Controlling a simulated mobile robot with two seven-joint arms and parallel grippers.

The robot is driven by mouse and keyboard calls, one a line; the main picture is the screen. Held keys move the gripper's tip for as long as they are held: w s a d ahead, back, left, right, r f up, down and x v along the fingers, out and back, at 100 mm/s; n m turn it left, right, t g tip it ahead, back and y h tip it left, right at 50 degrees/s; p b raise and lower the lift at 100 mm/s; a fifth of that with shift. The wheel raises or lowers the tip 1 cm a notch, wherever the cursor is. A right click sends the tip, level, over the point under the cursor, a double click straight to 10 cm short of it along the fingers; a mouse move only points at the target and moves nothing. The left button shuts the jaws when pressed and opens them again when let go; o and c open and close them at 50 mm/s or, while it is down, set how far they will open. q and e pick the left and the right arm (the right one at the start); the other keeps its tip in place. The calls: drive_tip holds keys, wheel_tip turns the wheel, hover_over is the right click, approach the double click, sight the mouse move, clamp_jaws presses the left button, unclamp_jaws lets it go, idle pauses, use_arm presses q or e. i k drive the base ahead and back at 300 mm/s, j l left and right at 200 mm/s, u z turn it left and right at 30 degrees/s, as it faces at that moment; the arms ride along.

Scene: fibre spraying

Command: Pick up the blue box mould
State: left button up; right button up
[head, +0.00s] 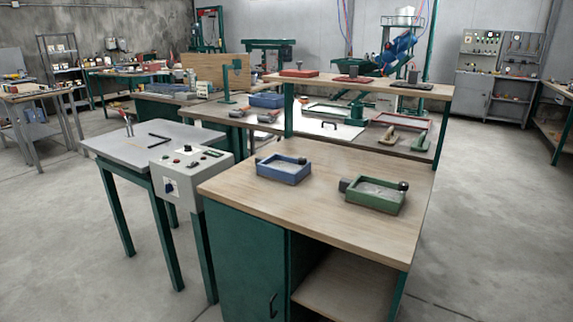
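A blue box mould (284,169) sits on the wooden top of the workbench (320,215) in front of me, left of its middle. It is a shallow open tray with a grey inside and small dark parts on its rim at the left and right ends. A similar green box mould (375,195) sits to its right and nearer to me, apart from it. Another blue box (267,100) shows on a bench farther back. Neither of my grippers shows in the head view.
A grey table with a control box (190,170) stands left of the workbench. A raised shelf (360,86) rises behind it, with tools (390,135) beneath. The bench top in front of the moulds is clear. Open concrete floor (490,220) lies to the right.

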sight(281, 168)
drive_tip(key=i+j, duration=0.15)
drive_tip(key=j, duration=0.15)
drive_tip(key=i+j+z, duration=0.1)
drive_tip(key=j, duration=0.25)
drive_tip(key=i+j+z, duration=0.1)
drive_tip(key=j, duration=0.25)
drive_tip(key=i+j, duration=0.2)
drive_tip(key=j, duration=0.15)
drive_tip(key=i+j+z, duration=0.1)
drive_tip(key=j, duration=0.2)
